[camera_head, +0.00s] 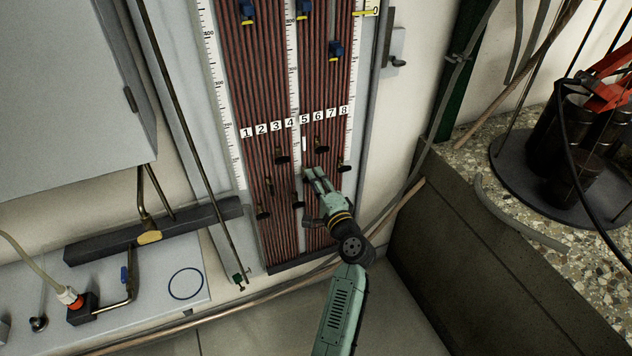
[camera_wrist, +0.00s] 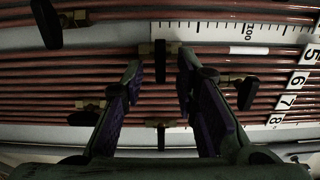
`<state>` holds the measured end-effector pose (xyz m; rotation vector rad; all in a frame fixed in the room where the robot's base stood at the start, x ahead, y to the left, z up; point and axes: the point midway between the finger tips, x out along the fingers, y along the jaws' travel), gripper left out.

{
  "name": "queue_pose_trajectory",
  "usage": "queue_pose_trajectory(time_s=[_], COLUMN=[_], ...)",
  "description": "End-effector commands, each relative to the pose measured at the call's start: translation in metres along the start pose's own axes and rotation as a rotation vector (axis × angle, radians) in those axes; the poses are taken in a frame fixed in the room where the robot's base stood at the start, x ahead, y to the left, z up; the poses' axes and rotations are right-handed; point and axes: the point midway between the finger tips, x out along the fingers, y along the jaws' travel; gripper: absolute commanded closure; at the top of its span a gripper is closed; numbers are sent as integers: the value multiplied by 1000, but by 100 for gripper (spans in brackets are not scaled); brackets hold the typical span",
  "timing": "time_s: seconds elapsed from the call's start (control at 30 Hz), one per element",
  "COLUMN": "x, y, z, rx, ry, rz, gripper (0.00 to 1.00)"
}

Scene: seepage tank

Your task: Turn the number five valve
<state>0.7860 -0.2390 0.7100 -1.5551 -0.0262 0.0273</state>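The number labels run along the tube panel, and the number 5 label (camera_head: 304,118) shows in the head view. It also shows at the right of the wrist view (camera_wrist: 312,55). The number five valve (camera_wrist: 159,62) has a dark handle with brass fittings on the upper tube row in line with that label. My gripper (camera_wrist: 160,68) is open, with one fingertip on each side of this handle and visible gaps between. In the head view my gripper (camera_head: 313,174) is at the panel below labels 5 and 6, and the number five valve is mostly hidden there.
Other dark valve handles sit close by: one right of my fingers (camera_wrist: 247,93), one at lower left (camera_wrist: 84,118), one lower between them (camera_wrist: 161,137). More show on the left tubes (camera_head: 281,157). A stone ledge (camera_head: 535,170) stands to the right, a grey cabinet (camera_head: 70,80) to the left.

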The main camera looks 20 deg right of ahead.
Motion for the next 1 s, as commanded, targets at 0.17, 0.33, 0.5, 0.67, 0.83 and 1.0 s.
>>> queue_pose_trajectory(time_s=[0.17,0.33,0.5,0.67,0.83,1.0], x=[-2,-24,-61,-93,-114,-120], y=[0,1,1,1,1,0], z=[0,-1,0,0,0,0], rx=[0,-1,1,-1,1,-1], ry=[0,3,2,2,1,0], rz=[0,2,3,2,1,0], gripper=[72,72,72,72,72,72])
